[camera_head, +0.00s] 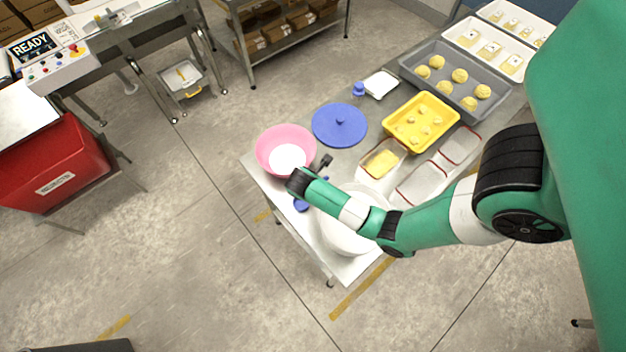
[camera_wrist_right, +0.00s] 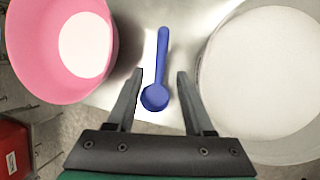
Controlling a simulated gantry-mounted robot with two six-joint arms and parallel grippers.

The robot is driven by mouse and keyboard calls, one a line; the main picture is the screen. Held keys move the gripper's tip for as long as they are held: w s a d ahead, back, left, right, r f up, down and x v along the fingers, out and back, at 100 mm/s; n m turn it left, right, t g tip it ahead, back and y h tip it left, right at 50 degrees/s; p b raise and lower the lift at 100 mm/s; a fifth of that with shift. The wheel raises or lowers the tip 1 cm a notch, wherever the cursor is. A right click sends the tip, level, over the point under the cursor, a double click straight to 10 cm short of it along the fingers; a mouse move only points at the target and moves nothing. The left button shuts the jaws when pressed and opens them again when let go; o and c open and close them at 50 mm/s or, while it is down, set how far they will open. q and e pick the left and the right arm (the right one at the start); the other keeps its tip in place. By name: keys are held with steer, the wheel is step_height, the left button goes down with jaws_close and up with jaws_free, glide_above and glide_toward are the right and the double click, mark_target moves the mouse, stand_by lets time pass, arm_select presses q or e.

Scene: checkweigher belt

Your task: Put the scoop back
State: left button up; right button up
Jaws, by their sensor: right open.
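The blue scoop (camera_wrist_right: 155,97) lies on the table between the pink bowl (camera_wrist_right: 28,45) and the large white bowl (camera_wrist_right: 205,75). In the head view only parts of the scoop (camera_head: 301,205) show beside my arm. My right gripper (camera_wrist_right: 161,72) is open and empty, its fingers either side of the scoop in the wrist view, with visible gaps; the height above it is unclear. In the head view the right gripper (camera_head: 316,167) is over the table near the pink bowl (camera_head: 264,155), and my arm partly hides the white bowl (camera_head: 340,240). My left gripper is not in view.
The table also carries a blue lid (camera_head: 330,122), a yellow tray (camera_head: 398,125), clear red-rimmed containers (camera_head: 421,183) and a grey tray of dough pieces (camera_head: 425,90). A red bin (camera_head: 50,165) stands at left. Open floor lies between it and the table.

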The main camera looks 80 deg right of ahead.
steer(key=v, duration=0.4)
steer(key=shift+a+r+p, duration=0.1)
steer(key=shift+r+p, duration=0.1)
steer(key=shift+p, duration=0.1)
